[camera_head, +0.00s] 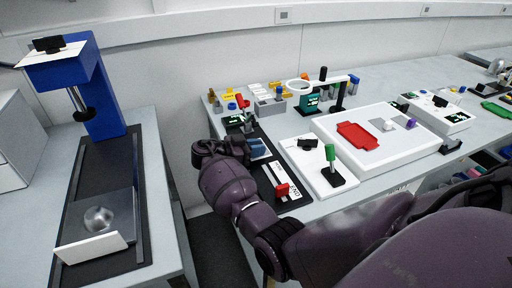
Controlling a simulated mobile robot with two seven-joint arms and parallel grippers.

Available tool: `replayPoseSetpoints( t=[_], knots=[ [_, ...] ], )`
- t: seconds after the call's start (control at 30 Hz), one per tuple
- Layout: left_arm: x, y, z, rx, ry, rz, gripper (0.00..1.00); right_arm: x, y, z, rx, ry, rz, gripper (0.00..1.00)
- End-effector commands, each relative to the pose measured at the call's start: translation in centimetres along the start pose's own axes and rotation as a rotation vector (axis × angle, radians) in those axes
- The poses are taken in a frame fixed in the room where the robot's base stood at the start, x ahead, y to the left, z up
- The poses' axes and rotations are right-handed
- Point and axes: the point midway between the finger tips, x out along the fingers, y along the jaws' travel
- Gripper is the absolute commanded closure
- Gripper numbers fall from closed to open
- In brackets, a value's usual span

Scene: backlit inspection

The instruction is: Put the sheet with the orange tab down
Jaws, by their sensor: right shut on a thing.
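My right gripper (221,147) is shut, at the left end of the bench, above the edge of a long black mat. What it grips is largely hidden by the gripper and wrist. A blue-grey sheet-like piece (259,148) shows just right of the gripper, over the mat. I cannot tell if it is in the jaws or lies on the mat. No orange tab can be made out on it. My left gripper is not in view.
A white light box (340,164) with a red plate (359,136) sits on the bench. A green-handled stamp (331,162) and a red-handled piece (282,190) stand near. Small items crowd the back. A blue-columned stand (93,88) is on the left table, across a floor gap.

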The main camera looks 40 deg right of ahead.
Motion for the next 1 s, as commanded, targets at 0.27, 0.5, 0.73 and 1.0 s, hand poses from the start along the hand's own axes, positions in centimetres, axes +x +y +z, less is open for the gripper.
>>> replayPoseSetpoints(
  t=[0.27, 0.5, 0.73, 1.0],
  knots=[
    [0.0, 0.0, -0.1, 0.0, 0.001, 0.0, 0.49, 0.0, 0.0, 0.1, 0.0, 0.0, 0.0, 0.56],
    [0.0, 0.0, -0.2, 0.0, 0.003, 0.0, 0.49, 0.0, 0.0, 0.0, -0.001, 0.0, 0.0, 0.56],
    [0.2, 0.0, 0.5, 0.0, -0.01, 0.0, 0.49, -1.9, -0.1, 0.4, -0.001, 0.0, -0.003, 0.56],
    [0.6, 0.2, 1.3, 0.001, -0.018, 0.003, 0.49, -7.0, -0.3, -0.3, -0.004, -0.001, -0.001, 0.56]
  ],
)
